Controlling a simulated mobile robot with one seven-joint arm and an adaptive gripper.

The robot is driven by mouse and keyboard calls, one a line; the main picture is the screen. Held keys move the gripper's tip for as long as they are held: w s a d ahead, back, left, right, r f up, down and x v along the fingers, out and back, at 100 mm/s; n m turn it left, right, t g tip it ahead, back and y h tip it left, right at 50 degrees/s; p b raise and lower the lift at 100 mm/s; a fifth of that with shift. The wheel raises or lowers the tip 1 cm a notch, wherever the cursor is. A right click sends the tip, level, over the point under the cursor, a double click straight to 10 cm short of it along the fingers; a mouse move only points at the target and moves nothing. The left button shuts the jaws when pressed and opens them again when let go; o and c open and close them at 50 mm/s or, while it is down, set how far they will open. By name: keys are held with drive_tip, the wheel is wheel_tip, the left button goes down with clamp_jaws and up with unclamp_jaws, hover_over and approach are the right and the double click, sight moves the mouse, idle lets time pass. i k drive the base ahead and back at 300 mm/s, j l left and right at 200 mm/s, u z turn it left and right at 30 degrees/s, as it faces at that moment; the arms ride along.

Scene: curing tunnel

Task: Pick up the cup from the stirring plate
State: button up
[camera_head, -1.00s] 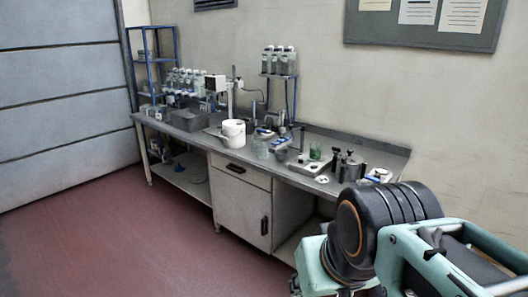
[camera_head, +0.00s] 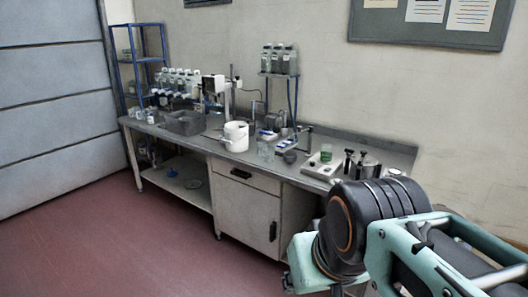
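A small clear cup with green contents (camera_head: 327,154) stands upright on a pale, flat stirring plate (camera_head: 313,169) towards the right part of the long workbench. My arm fills the lower right of the view, and its black and teal links hide the front right end of the bench. My gripper's fingers do not show in the frame. The cup is beyond my arm, up and to the left of it, and nothing is touching it.
On the workbench (camera_head: 215,139), a white bucket (camera_head: 236,138) and a glass beaker (camera_head: 265,151) stand left of the plate. Dark metal vessels (camera_head: 368,164) stand close on its right. A bottle rack stands behind. The red floor in front is clear.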

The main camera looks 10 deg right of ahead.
sight(327, 150)
drive_tip(key=i+j, duration=0.25)
drive_tip(key=i+j+z, duration=0.1)
drive_tip(key=i+j, duration=0.15)
drive_tip(key=j, duration=0.2)
drive_tip(key=i+j+z, duration=0.1)
drive_tip(key=i+j, duration=0.15)
drive_tip(key=i, duration=0.2)
drive_tip(key=i+j, duration=0.3)
drive_tip(key=i+l+z, duration=0.1)
drive_tip(key=i, duration=0.45)
drive_tip(key=i+l+z, duration=0.15)
drive_tip(key=i, duration=0.45)
